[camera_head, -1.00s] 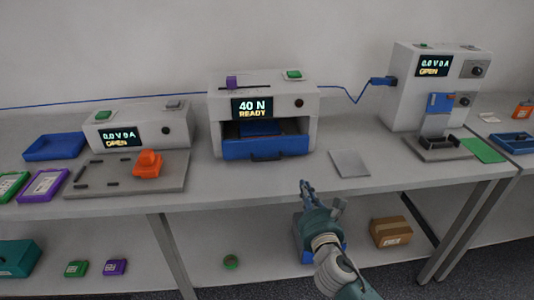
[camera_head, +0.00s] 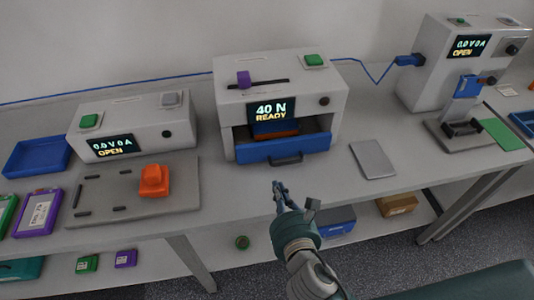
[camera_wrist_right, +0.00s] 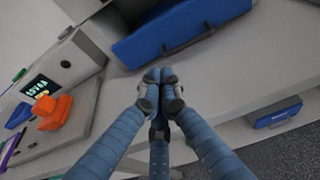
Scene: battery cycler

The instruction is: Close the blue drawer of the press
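The press (camera_head: 285,95) is a white box on the table with a screen reading "40 N READY". Its blue drawer (camera_head: 262,154) is pulled out at the front, with a dark handle (camera_head: 287,160). An item with an orange-brown edge lies inside the drawer. My right gripper (camera_head: 279,186) is in front of and below the drawer, apart from it. In the right wrist view its fingertips (camera_wrist_right: 160,76) are together with nothing between them, and the blue drawer (camera_wrist_right: 185,28) is just beyond. My left gripper is not in view.
An orange piece (camera_head: 154,180) sits on a grey fixture plate (camera_head: 110,200) at the left. A grey plate (camera_head: 373,160) lies right of the press. A tester (camera_head: 425,75) stands at the right. The table in front of the drawer is clear.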

